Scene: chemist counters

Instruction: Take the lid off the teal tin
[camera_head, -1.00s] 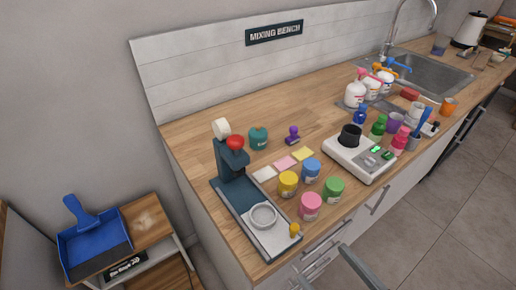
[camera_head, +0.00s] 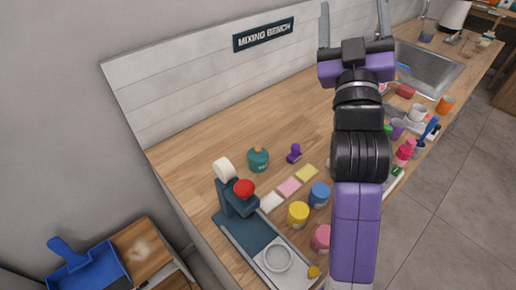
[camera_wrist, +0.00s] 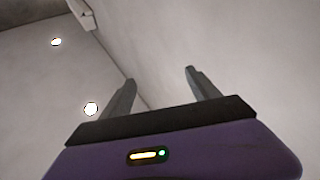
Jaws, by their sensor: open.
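The teal tin (camera_head: 258,160) stands upright on the wooden counter near the wall, behind the dark teal press. A small orange-brown knob shows on its top, and its lid looks seated. My gripper (camera_head: 354,25) is raised high in front of the wall, to the right of the tin and well apart from it. Its two grey fingers point upward and are spread wide with nothing between them. In the wrist view my gripper (camera_wrist: 158,85) is also open and empty, facing bare wall and ceiling; the tin is not in that view.
The press (camera_head: 236,196) with a red knob stands close in front of the tin. A purple stamp-like object (camera_head: 294,153) is to its right. Bare counter (camera_head: 215,130) extends behind the tin.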

